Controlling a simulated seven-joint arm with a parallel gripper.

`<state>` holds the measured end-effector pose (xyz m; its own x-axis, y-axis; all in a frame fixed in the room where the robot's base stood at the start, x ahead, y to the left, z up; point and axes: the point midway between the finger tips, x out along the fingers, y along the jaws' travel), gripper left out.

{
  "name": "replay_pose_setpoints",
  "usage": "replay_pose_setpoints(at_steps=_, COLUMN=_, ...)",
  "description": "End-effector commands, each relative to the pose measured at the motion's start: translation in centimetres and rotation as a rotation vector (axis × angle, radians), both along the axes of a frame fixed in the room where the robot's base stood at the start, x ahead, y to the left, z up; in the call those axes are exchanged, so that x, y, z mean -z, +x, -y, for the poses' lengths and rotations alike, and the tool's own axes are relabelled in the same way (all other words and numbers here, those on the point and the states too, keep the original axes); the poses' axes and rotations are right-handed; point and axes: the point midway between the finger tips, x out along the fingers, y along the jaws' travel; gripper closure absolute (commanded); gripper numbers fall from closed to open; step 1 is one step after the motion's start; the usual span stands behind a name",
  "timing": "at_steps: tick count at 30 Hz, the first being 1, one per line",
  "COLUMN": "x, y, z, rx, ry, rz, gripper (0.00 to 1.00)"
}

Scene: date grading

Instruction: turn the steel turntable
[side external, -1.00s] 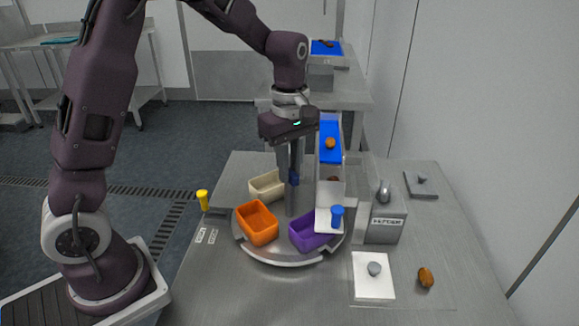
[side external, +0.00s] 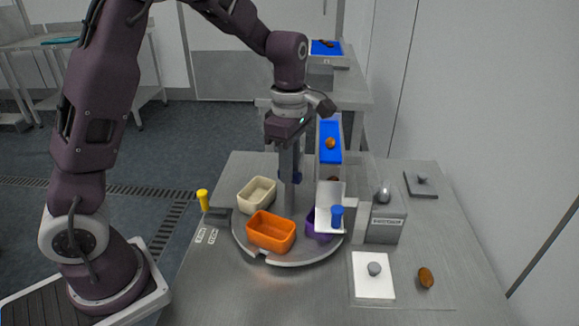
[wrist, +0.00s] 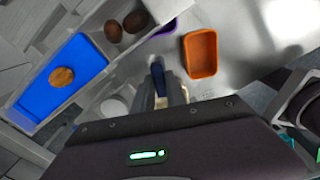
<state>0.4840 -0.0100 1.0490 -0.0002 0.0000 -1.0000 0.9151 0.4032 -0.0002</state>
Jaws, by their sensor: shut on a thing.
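The round steel turntable (side external: 252,246) lies on the steel table in the side view. It carries a cream tray (side external: 257,196) at the left, an orange tray (side external: 271,232) at the front and a purple tray (side external: 313,224) at the right, partly hidden by the chute. My gripper (side external: 290,180) points down over the turntable's middle, shut on its upright dark-blue handle (side external: 297,177). In the wrist view the blue handle (wrist: 158,78) shows between the fingers, with the orange tray (wrist: 201,53) beside it. The handle's lower part is hidden.
A chute with a blue belt (side external: 331,143) holds a date (side external: 330,143) and ends over the turntable's right side. A grey box (side external: 386,222), white pad (side external: 373,287) and loose date (side external: 425,277) are at the right.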

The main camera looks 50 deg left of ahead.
Motion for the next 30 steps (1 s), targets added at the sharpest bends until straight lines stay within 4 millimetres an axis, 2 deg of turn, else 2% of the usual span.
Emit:
replay_pose_setpoints(at_steps=18, x=-0.05, y=0.09, z=0.08, rx=-0.274, ry=-0.002, rz=0.003, gripper=1.00)
replay_pose_setpoints(at_steps=30, x=-0.04, y=0.08, z=0.10, rx=-0.358, ry=-0.002, rz=0.003, gripper=1.00)
